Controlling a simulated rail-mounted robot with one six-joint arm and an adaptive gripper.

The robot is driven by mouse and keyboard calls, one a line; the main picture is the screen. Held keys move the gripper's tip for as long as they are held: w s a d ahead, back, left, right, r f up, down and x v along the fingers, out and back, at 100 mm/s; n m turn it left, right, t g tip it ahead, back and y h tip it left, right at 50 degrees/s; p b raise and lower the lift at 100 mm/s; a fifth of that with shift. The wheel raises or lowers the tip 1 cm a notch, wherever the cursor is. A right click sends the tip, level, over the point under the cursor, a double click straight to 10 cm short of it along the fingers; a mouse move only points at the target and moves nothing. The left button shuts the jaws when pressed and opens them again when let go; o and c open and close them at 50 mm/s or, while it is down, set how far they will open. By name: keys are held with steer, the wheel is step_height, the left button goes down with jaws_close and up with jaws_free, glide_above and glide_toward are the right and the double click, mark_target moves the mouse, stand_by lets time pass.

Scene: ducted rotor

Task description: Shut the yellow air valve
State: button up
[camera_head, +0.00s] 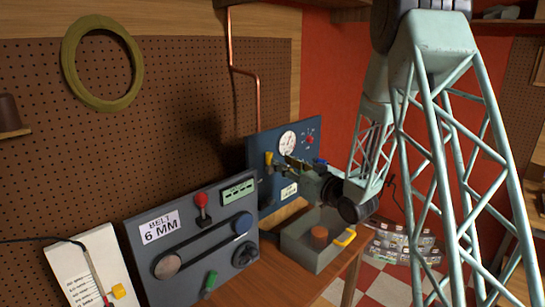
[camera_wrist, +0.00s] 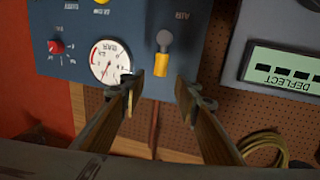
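The yellow air valve (camera_head: 268,158) is on the left part of the blue panel. In the wrist view its yellow grip (camera_wrist: 161,68) and round grey pivot (camera_wrist: 164,39) show against the panel, with the picture upside down. The handle stands upright, grip above pivot. My gripper (camera_head: 288,162) is close in front of the panel, right of the valve in the head view. In the wrist view my gripper (camera_wrist: 160,88) is open, one finger on each side of the yellow grip in the picture. Nothing is held, and I cannot tell any contact.
The blue panel (camera_wrist: 208,45) also carries a white gauge (camera_wrist: 109,62) and a red knob (camera_wrist: 57,46). A grey belt panel (camera_head: 137,237) stands to the left. A grey bin (camera_head: 300,255) with a brown cylinder (camera_head: 320,236) sits below my gripper.

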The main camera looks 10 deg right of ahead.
mark_target(271, 155)
steer(key=shift+p+x, duration=0.5)
steer(key=shift+x, duration=3.2)
steer(key=shift+c, duration=0.5)
jaws_close()
